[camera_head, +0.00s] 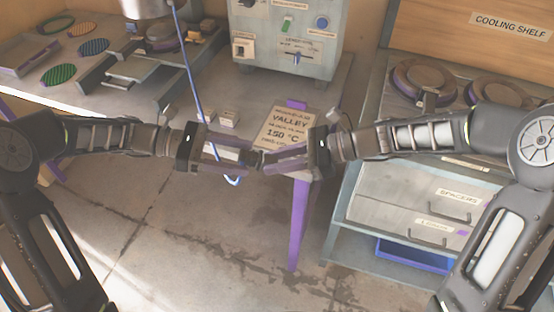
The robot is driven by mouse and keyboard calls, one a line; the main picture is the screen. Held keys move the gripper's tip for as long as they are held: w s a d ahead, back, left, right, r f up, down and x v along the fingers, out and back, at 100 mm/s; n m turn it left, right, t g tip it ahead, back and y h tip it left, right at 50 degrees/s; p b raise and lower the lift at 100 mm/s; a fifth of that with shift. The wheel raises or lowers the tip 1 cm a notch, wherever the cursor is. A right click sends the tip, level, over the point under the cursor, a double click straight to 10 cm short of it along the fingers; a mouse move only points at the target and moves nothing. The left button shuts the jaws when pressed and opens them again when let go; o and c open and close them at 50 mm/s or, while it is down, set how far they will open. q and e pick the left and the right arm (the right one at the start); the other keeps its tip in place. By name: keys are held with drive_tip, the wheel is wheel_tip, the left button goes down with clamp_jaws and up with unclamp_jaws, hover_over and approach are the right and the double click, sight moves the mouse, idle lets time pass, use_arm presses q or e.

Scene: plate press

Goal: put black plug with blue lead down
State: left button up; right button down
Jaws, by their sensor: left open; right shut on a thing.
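The blue lead (187,62) hangs from the top, passes behind my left gripper (243,154) and loops up below it. My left gripper is open, its fingers pointing right. My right gripper (269,161) points left and is shut on the small dark plug (257,161), which sits between the two grippers' fingertips. The plug is mostly hidden by the fingers. Both grippers are held in front of the table's front edge, and I cannot tell whether the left fingers touch the plug.
Small pale blocks (229,117) and a sign reading 150 °C (286,128) are on the table behind the grippers. A grey control box (287,38) stands at the back. A drawer cabinet (405,200) and round plates (422,78) are at right. A press (160,32) stands at left.

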use_arm(q)
drive_tip(key=v, duration=1)
drive_tip(key=shift+a, duration=0.1)
drive_tip(key=s+d+f+m+y, duration=0.2)
drive_tip(key=d+f, duration=0.1)
drive_tip(key=f, duration=0.5)
drive_tip(key=s+d+f+m+y, duration=0.1)
drive_tip(key=s+d+f+y, duration=0.2)
drive_tip(key=f, duration=0.5)
drive_tip(key=s+d+f+m+y, duration=0.15)
drive_tip(key=d+f, duration=0.25)
drive_tip(key=f, duration=0.4)
drive_tip(key=s+f+m+t+y, duration=0.1)
drive_tip(key=s+f+m+y, duration=0.3)
drive_tip(key=s+f+m, duration=0.7)
drive_tip(key=s+f, duration=0.1)
drive_tip(key=s, duration=0.2)
drive_tip(key=shift+s+a+f+t, duration=0.2)
drive_tip(key=shift+s+a+t, duration=0.1)
drive_tip(key=shift+t, duration=0.1)
use_arm(e)
drive_tip(key=shift+w+a, duration=0.1)
drive_tip(key=shift+a, duration=0.05)
